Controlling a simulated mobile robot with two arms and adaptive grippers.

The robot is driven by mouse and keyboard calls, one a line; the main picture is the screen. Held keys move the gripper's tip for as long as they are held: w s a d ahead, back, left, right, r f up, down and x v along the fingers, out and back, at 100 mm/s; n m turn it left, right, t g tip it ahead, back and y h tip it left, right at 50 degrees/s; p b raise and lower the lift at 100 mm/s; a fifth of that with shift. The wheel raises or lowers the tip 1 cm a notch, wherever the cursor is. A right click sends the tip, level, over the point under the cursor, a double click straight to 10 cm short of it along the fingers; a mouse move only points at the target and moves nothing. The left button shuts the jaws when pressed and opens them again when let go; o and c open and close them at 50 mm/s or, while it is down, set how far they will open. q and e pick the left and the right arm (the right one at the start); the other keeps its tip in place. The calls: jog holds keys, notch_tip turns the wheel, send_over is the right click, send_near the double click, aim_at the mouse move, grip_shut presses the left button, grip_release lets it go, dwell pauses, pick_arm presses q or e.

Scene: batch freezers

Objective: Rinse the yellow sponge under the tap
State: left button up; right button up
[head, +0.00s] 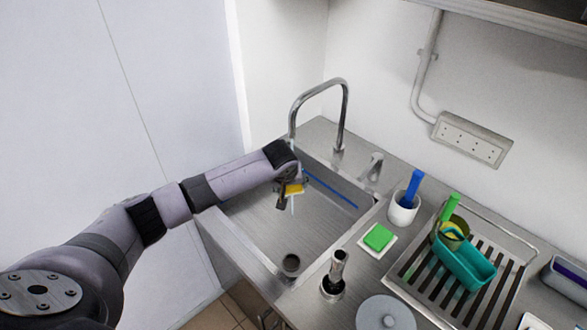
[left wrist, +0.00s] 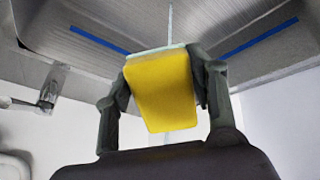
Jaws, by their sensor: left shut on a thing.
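The yellow sponge (head: 294,189) is held over the steel sink (head: 262,225) in the head view. My left gripper (head: 287,193) is shut on it. In the left wrist view the sponge (left wrist: 162,90) sits between the two dark fingers of my left gripper (left wrist: 165,88), with a pale layer along one edge. The curved tap (head: 346,110) rises at the back of the sink, its spout end near my left wrist. A thin pale stream (left wrist: 170,25) meets the sponge in the left wrist view. My right gripper does not show.
A green sponge (head: 378,237) lies on a white dish right of the sink. A white cup (head: 403,210) with a blue-handled tool and a drying rack (head: 415,275) holding a teal container (head: 462,262) stand further right.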

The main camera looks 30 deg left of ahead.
pick_arm(q)
jog(key=s+d+p, duration=0.1)
jog(key=s+p, duration=0.2)
jog(key=s, duration=0.3)
jog(key=shift+s+d, duration=0.2)
dwell(0.4)
dwell(0.5)
jog(key=s+d+r, duration=0.1)
jog(key=s+r, duration=0.3)
jog(key=shift+s, duration=0.4)
dwell(0.7)
